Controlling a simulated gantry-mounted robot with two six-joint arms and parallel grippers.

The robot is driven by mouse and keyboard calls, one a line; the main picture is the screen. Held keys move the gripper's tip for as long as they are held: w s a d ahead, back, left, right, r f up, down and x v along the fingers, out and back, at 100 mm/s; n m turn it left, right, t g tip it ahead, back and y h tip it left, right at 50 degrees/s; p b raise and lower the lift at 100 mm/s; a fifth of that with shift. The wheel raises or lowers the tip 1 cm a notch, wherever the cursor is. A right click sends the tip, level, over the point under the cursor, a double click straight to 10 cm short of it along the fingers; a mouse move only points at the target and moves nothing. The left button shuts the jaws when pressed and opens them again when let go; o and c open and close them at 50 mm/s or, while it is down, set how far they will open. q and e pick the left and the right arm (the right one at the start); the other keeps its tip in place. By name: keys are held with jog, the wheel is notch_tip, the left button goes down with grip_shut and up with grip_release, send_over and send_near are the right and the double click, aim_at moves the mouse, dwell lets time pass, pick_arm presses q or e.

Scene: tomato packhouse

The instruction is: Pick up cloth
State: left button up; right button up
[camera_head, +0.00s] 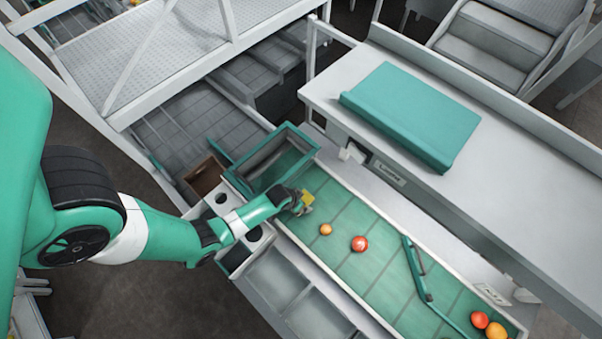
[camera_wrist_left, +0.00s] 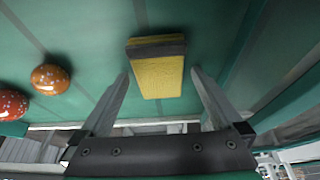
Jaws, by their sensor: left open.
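The cloth (camera_head: 308,197) looks like a small yellow block with a dark grey band along one side. It lies on the green belt (camera_head: 340,225) near its upper left end. My left gripper (camera_head: 301,205) is right at the cloth and partly covers it in the head view. In the left wrist view the cloth (camera_wrist_left: 158,76) appears between and just beyond the tips of my open left gripper (camera_wrist_left: 159,76). I see a gap on both sides, and the fingers do not appear to touch it. My right gripper is not in view.
An orange tomato (camera_head: 325,230) and a red tomato (camera_head: 359,244) lie on the belt near the cloth. A green bar (camera_head: 417,270) crosses the belt farther right. A green-rimmed bin (camera_head: 243,158) stands at the belt's left end. A white counter (camera_head: 330,85) runs behind.

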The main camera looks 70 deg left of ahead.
pick_arm(q)
jog(key=shift+f, duration=0.15)
jog(key=c, duration=1.3)
notch_tip(320, 180, up, 10)
jog(key=p, duration=0.9)
jog(key=shift+r, duration=0.2)
